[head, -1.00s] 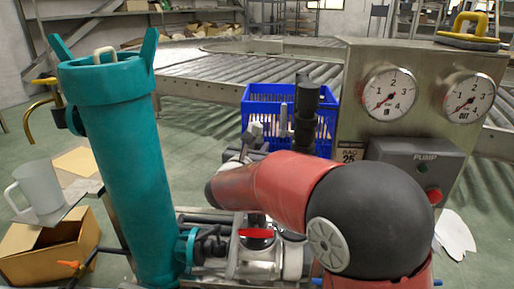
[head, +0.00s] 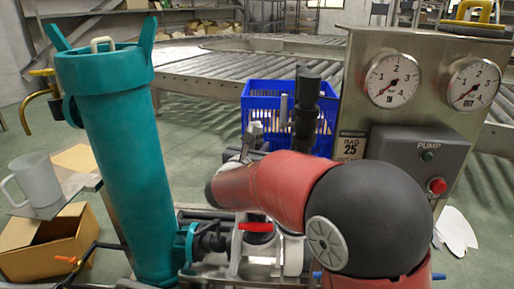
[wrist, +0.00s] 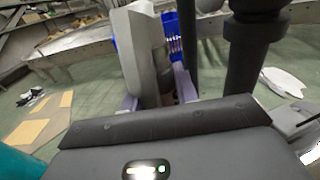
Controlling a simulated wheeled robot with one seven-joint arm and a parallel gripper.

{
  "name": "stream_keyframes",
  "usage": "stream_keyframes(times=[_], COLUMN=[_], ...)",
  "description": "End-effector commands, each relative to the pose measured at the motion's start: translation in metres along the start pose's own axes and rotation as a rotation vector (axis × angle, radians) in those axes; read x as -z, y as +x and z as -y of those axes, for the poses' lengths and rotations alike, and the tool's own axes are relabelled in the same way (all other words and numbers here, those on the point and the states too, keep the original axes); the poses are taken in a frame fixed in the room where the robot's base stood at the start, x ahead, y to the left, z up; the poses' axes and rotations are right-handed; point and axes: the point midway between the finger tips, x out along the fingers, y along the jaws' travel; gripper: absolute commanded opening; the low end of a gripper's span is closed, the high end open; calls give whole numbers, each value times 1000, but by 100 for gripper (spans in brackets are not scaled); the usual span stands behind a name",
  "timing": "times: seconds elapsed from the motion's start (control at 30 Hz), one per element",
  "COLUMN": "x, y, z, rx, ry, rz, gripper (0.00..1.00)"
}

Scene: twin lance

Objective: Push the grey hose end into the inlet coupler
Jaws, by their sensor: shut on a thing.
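In the wrist view my gripper (wrist: 155,100) is shut, with its pale fingers on either side of a grey, upright piece (wrist: 145,45) that looks like the hose end. In the head view a small grey part (head: 253,132) shows just beyond my red arm, which hides most of my gripper. The inlet coupler cannot be picked out with certainty. A dark fitting (head: 209,243) joins the foot of the teal cylinder (head: 122,160) to a pale valve body with a red handle (head: 257,227). My arm covers part of that pipework.
A dark upright post (head: 305,115) stands close right of my gripper; a dark post also shows in the wrist view (wrist: 247,55). The steel pump panel (head: 355,60) with two gauges stands at right. A blue crate (head: 262,94) is behind. A mug (head: 38,180) and cardboard box (head: 45,245) are left.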

Motion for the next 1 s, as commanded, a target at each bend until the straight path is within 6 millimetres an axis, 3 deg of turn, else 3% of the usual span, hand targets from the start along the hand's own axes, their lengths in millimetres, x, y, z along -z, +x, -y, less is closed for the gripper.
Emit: stream_keyframes(times=[0.33, 0.37, 0.53, 0.83, 1.0], x=[9, 8, 8, 9, 8], y=[0, 0, 0, -2, -24], z=[0, 0, 0, 0, -1], rx=[0, 0, 0, -1, -3], ry=[0, 1, 0, 0, 1], rz=[1, 2, 1, -1, 0], gripper=[0, 34, 55, 55, 55])
